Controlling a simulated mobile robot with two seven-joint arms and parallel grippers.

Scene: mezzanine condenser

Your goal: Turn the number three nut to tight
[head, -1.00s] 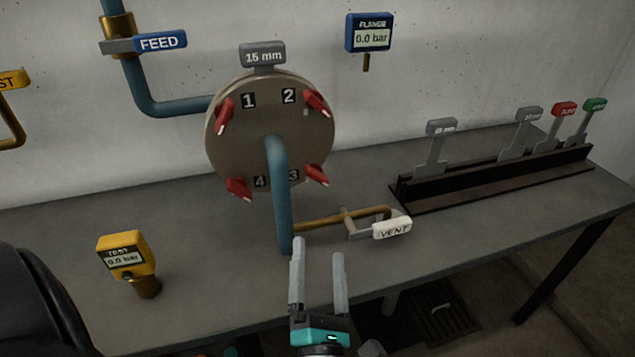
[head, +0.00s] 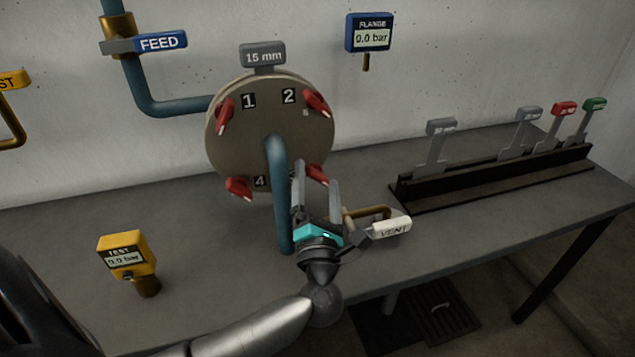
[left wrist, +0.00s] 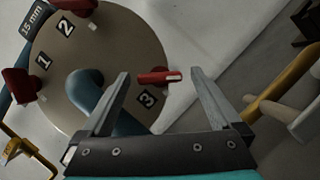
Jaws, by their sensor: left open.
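The round flange plate (head: 290,130) stands upright on the bench with red-handled nuts around its rim, marked 1, 2 and 4 in the head view. The number three nut (head: 316,172) is at the lower right, partly hidden by my gripper, which covers its label. In the left wrist view the nut (left wrist: 158,77) shows as a red bar with a pale tip beside the 3 label (left wrist: 147,98). My left gripper (head: 316,172) is open, its fingers on either side of the nut in view (left wrist: 160,75); contact cannot be told. My right gripper is not in view.
A blue pipe (head: 278,195) runs down from the plate's centre, close left of my gripper. The white VENT handle (head: 392,229) is close on the right. A yellow TEST gauge (head: 127,256) stands front left.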

